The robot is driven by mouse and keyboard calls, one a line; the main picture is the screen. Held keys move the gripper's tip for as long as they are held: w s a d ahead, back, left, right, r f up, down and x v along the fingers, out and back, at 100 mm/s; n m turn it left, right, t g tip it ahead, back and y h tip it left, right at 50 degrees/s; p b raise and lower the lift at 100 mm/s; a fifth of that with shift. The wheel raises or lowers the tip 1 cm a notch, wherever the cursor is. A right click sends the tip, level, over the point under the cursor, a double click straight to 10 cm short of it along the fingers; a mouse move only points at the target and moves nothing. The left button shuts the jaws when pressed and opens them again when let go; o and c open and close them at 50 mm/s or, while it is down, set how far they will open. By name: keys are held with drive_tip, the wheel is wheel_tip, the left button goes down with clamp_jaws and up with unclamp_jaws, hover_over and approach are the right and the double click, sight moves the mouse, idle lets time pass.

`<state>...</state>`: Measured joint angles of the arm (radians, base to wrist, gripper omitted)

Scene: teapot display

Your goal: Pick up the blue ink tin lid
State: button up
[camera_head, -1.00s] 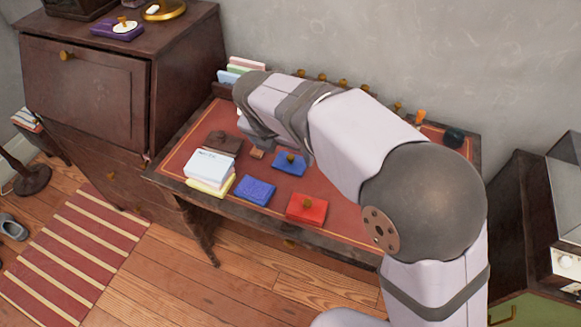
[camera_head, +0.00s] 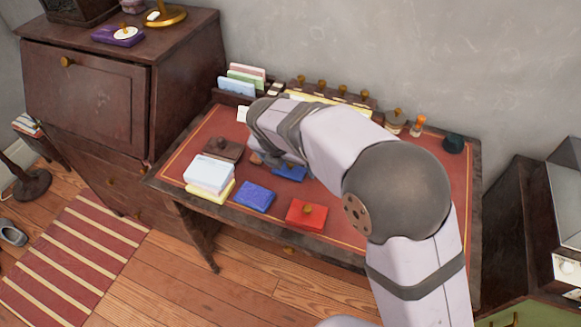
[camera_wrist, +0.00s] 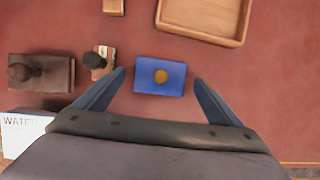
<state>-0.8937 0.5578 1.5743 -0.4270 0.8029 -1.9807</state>
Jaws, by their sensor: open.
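The blue ink tin lid (camera_wrist: 145,84), a flat blue rectangle with a round brass knob, lies on the red desk top in the wrist view. In the head view the lid (camera_head: 291,174) shows only in part, with the rest hidden behind my gripper. My gripper (camera_wrist: 160,78) is open and empty; its fingers are on the left and right of the lid, apart from it in the picture. The height of the fingertips above the lid is hard to tell. A blue patterned slab (camera_head: 255,196), perhaps the ink pad of the tin, lies nearer the front edge.
A small stamp (camera_wrist: 97,60) stands close to the left finger. A dark brown block with a knob (camera_wrist: 42,72) and a paper stack (camera_head: 209,173) are further left. A red tin with a knob (camera_head: 306,213) is at the front. A wooden tray (camera_wrist: 205,32) lies beyond the lid.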

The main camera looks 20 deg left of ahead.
drive_tip(key=shift+w+f, duration=0.15)
drive_tip(key=shift+f, duration=0.2)
drive_tip(key=c, duration=1.1)
drive_tip(key=shift+r, duration=0.1)
